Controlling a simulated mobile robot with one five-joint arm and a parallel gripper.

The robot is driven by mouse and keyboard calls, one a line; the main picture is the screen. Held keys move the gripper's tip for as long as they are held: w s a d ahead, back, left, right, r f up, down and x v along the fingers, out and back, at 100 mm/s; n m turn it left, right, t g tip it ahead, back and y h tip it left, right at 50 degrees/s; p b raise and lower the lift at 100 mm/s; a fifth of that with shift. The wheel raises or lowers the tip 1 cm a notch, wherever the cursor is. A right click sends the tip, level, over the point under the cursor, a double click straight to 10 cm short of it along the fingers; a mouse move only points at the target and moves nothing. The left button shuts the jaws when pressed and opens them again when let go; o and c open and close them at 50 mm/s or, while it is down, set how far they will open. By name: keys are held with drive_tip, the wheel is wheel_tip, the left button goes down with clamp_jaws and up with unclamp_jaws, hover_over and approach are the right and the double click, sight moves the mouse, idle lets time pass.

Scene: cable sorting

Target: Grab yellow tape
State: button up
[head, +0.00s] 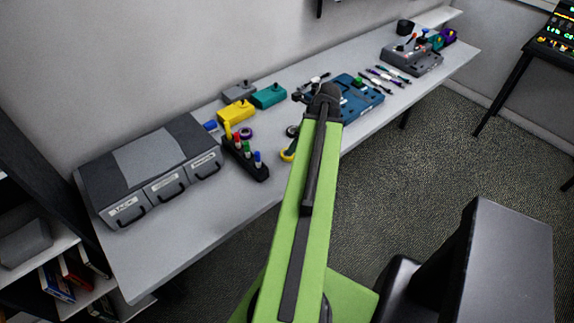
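A yellow ring-shaped item (287,154), which looks like the yellow tape, lies near the front edge of the desk. It is just left of my green arm, which hides its right part. A dark round item (292,131) lies just behind it, also close to my arm. A purple roll (246,134) lies further left. My arm reaches up across the picture to a dark joint over the desk. My gripper is not visible; it may be hidden behind this arm link, so its distance from the yellow item cannot be told.
A grey drawer box (150,165) fills the desk's left end. A black holder (246,162) with coloured-capped items stands left of the yellow item. Yellow (237,112), teal (268,96) and blue (360,97) devices stand behind. The desk front (215,205) is clear left of my arm.

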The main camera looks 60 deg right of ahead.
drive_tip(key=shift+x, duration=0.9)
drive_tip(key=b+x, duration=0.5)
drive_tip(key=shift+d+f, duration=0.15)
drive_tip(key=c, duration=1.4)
